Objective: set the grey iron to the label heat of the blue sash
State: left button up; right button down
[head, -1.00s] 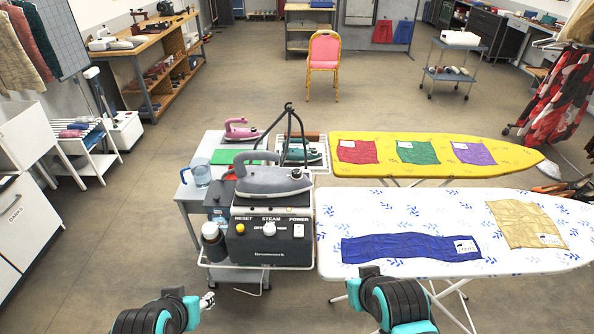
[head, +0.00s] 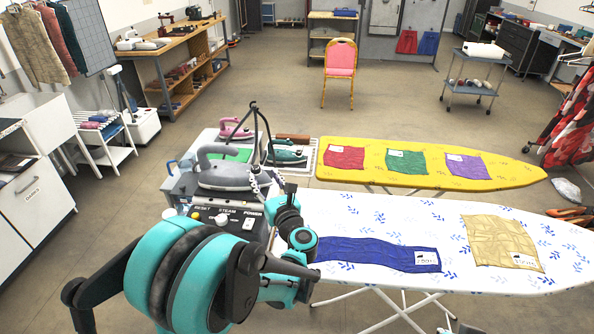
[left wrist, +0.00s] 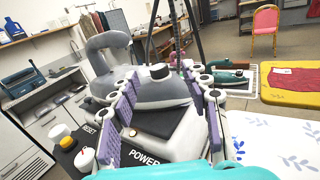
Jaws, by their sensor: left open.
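The grey iron (head: 225,175) rests on top of the black station with RESET, STEAM and POWER controls (head: 222,218). It also shows in the left wrist view (left wrist: 105,75), with a dark round knob (left wrist: 160,72) on its body. My left gripper (head: 272,185) is open beside the iron's right end. In the left wrist view its purple-padded fingers (left wrist: 163,85) stand on either side of the knob, with no visible contact. The blue sash (head: 370,252) lies flat on the white ironing board, its white label (head: 427,258) at the right end. The label's print is too small to read surely.
The white board (head: 400,215) also bears a tan cloth (head: 500,243). Behind, the yellow board (head: 400,175) holds red, green and purple cloths. A pink iron (head: 235,130) and a green iron (head: 287,155) stand behind the grey one. A black cord stand (head: 262,130) rises close by.

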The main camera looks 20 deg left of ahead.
aim_at(257, 171)
pick_arm(q)
jog(key=shift+a+f+n+g, duration=0.1)
jog(key=shift+f+n+g, duration=0.2)
jog(key=shift+f+n, duration=0.25)
jog(key=shift+w+a+f, duration=0.1)
jog(key=shift+w+a, duration=0.1)
jog(key=shift+a, duration=0.15)
jog(key=b+x, duration=0.1)
jog(key=x, duration=0.6)
grip_shut()
